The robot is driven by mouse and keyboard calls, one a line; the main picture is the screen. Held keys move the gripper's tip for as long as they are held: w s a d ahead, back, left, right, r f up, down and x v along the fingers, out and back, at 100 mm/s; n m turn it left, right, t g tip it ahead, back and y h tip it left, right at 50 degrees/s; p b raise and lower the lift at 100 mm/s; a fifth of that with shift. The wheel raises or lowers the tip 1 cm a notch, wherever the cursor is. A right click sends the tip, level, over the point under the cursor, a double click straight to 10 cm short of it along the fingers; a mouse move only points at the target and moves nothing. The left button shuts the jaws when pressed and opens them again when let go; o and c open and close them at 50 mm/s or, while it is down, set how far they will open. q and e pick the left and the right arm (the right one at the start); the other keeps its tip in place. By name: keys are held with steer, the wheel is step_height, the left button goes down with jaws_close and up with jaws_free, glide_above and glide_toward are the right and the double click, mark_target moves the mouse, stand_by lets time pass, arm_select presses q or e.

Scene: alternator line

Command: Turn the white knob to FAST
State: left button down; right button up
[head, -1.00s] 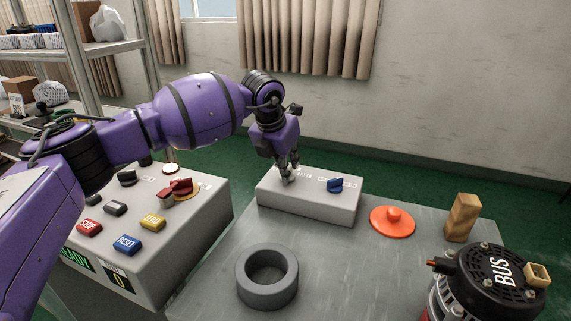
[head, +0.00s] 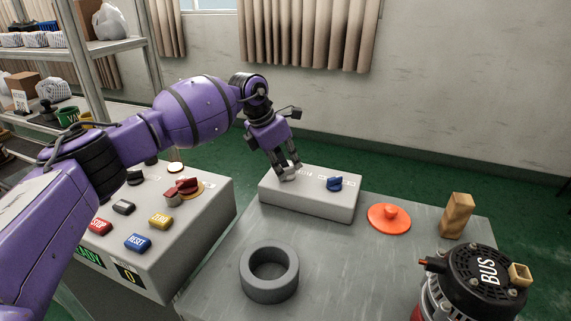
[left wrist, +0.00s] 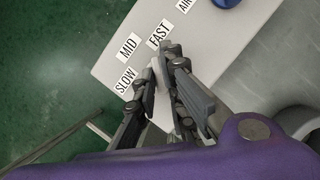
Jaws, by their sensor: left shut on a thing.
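The white knob (head: 290,172) is on the left part of a light grey control box (head: 305,199) on the bench. My left gripper (head: 286,170) points down and is shut on the knob, with a finger on either side. In the left wrist view the knob (left wrist: 158,80) shows as a pale strip between the fingers (left wrist: 161,95), which hide much of it. The labels SLOW (left wrist: 124,80), MID (left wrist: 128,46) and FAST (left wrist: 159,34) are beside it. The visible end of the knob is nearest FAST; its exact pointing is hard to tell. My right gripper is not in view.
A blue knob (head: 334,183) is to the right on the same box. An orange disc (head: 389,217), wooden block (head: 457,215), grey ring (head: 269,289) and alternator (head: 484,280) are on the bench. A button console (head: 190,240) stands left, under my arm.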

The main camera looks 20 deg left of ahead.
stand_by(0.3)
arm_select(q)
steer(key=c, duration=1.8)
jaws_free()
steer(key=v, duration=1.2)
steer(key=shift+r, duration=0.1)
